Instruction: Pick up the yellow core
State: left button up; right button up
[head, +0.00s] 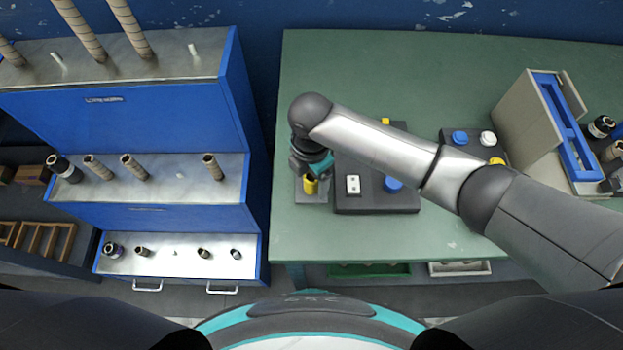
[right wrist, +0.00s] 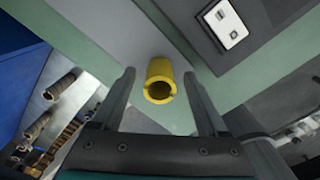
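The yellow core (head: 311,186) is a short hollow cylinder standing on a small grey plate (head: 309,197) near the left edge of the green table. In the right wrist view the yellow core (right wrist: 160,82) shows its open end between the two fingers. My right gripper (head: 311,172) is directly over it in the head view. In the right wrist view my right gripper (right wrist: 161,88) is open, with a finger on each side of the core and a visible gap to each. My left gripper is not in view.
A dark control box with a white switch plate (head: 353,185) and a blue knob (head: 393,184) stands just right of the core. A blue stepped rack (head: 160,110) with several cores is at left. A beige-and-blue machine (head: 525,115) stands at right. The table's back left is clear.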

grip_shut()
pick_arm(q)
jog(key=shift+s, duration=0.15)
pick_arm(e)
jog(key=shift+r, duration=0.1)
dwell(0.3)
